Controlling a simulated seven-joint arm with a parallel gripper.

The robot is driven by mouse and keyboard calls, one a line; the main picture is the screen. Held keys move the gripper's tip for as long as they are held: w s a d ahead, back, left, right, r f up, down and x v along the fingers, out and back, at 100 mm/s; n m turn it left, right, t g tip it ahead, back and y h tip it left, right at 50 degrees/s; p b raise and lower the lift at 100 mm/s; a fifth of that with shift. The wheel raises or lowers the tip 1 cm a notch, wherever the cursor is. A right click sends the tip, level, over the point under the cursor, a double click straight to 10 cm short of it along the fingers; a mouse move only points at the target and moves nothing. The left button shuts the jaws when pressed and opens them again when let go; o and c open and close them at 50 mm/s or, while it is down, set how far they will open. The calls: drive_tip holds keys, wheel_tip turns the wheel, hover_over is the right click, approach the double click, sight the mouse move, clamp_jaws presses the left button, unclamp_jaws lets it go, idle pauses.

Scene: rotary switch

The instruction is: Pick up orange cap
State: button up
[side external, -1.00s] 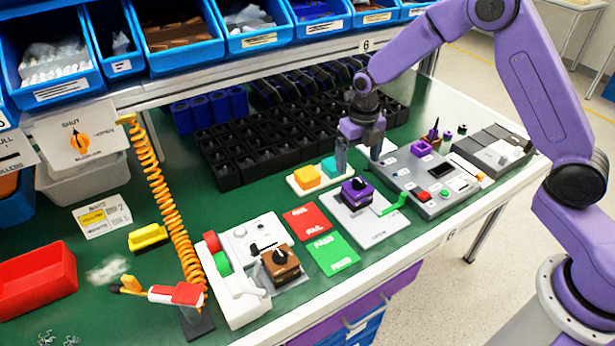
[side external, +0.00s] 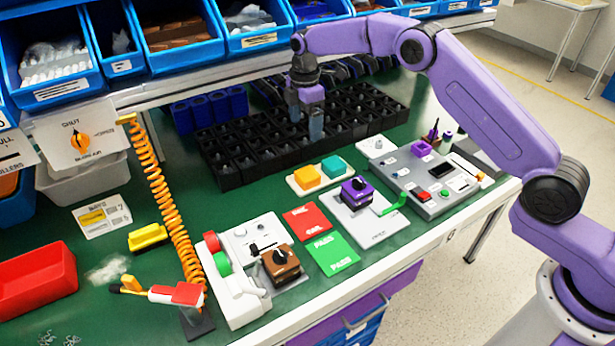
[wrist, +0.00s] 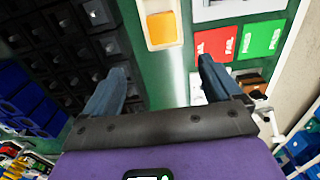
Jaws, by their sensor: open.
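The orange cap (side external: 307,176) sits in a small white tray (side external: 323,187) on the green table, to the left of a teal cap (side external: 333,166). In the wrist view the orange cap (wrist: 162,28) shows near the top edge, beyond the fingertips. My gripper (side external: 308,128) is open and empty, pointing down above the black rack, behind the orange cap and apart from it. In the wrist view my gripper (wrist: 164,64) has its two fingers spread wide with nothing between them.
The black rack (side external: 225,178) fills the back of the table. Red and green cards (side external: 330,252), a purple-topped switch (side external: 357,190) and a grey test panel (side external: 437,205) lie in front and to the right. An orange coiled hose (side external: 165,200) hangs at left.

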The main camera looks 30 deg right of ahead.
hover_over(307, 173)
wheel_tip(307, 173, down, 11)
drive_tip(key=shift+w+a+f, duration=0.15)
drive_tip(key=f, duration=0.4)
drive_tip(key=shift+s, duration=0.3)
drive_tip(key=shift+f, duration=0.6)
drive_tip(key=c, duration=1.1)
